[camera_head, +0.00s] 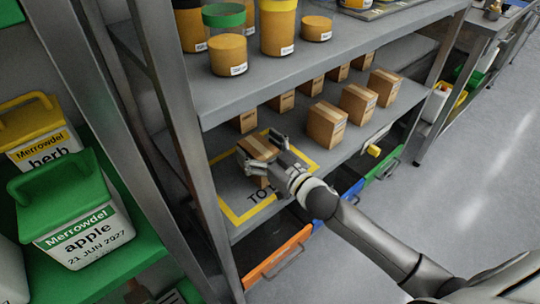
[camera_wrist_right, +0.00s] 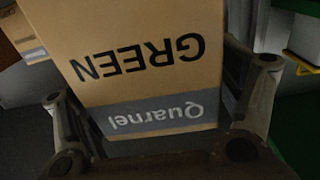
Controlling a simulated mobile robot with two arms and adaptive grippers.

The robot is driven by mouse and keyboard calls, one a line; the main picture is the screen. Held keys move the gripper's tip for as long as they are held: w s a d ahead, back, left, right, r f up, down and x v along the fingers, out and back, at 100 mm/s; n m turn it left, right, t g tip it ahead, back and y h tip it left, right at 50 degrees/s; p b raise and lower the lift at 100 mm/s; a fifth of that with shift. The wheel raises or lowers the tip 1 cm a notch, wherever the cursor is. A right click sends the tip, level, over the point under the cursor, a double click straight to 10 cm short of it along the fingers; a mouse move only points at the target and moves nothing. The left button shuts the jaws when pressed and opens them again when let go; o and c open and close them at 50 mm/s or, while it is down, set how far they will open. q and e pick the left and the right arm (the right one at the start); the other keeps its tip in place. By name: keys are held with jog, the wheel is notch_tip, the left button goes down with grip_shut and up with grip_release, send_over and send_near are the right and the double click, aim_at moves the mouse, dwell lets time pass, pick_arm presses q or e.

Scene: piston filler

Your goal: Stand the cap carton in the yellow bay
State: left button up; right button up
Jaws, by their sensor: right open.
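The cap carton (camera_head: 258,147) is a brown box with a pale tape strip, over the yellow-outlined bay (camera_head: 229,213) on the middle shelf. In the right wrist view the carton (camera_wrist_right: 140,50) fills the middle, with "GREEN" and a grey "Quarnel" band appearing upside down. My right gripper (camera_head: 264,155) is open, with a finger on either side of the carton. Its fingers also show in the wrist view (camera_wrist_right: 160,112), with a visible gap at the right. The carton looks roughly upright; its base is hidden behind my gripper. My left gripper is out of view.
Several similar cartons (camera_head: 326,126) stand behind and right of the bay. The upper shelf (camera_head: 285,72) with yellow jars overhangs the back. A metal post (camera_head: 172,95) rises left of the bay. Orange (camera_head: 278,257) and green bins sit below. The bay's front left is clear.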

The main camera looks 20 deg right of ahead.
pick_arm(q)
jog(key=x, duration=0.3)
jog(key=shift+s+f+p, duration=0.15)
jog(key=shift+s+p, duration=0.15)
jog(key=shift+p, duration=0.1)
pick_arm(e)
jog(key=v, duration=1.2)
jog(key=shift+d, duration=0.1)
